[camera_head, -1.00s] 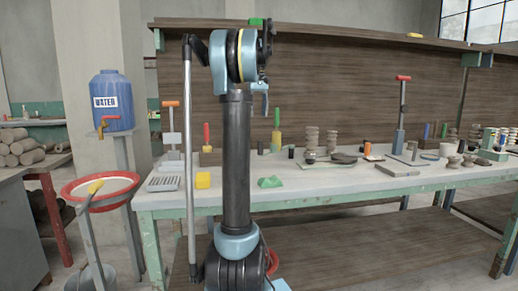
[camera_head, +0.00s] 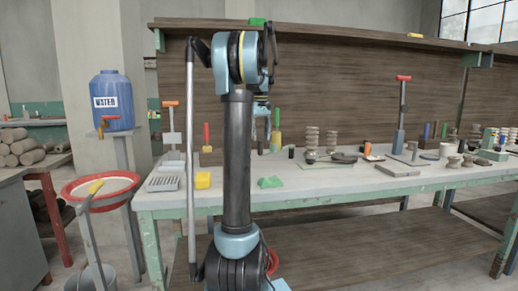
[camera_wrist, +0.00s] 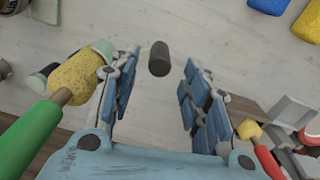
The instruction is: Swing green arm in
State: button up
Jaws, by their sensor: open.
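A green handle (camera_wrist: 28,138) on a wooden rod with a yellow speckled end (camera_wrist: 76,80) lies at the left in the wrist view, outside my left finger. In the head view a green-handled piece (camera_head: 277,117) stands over a yellow block at the back of the table. My gripper (camera_wrist: 160,72) is open, with bare table and a dark cylinder (camera_wrist: 159,58) showing between its fingers. In the head view it hangs beside the green handle (camera_head: 264,122), partly behind my arm. I cannot tell whether the left finger touches the yellow end.
A red-handled piece (camera_wrist: 267,160) with a yellow end lies right of my gripper. The table (camera_head: 330,183) also holds a green lump (camera_head: 270,182), a yellow block (camera_head: 203,180) and stacked clay pieces (camera_head: 312,138). A wooden back panel (camera_head: 350,90) rises behind.

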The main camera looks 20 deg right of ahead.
aim_at(260, 155)
jog(key=shift+f, duration=2.9)
grip_shut()
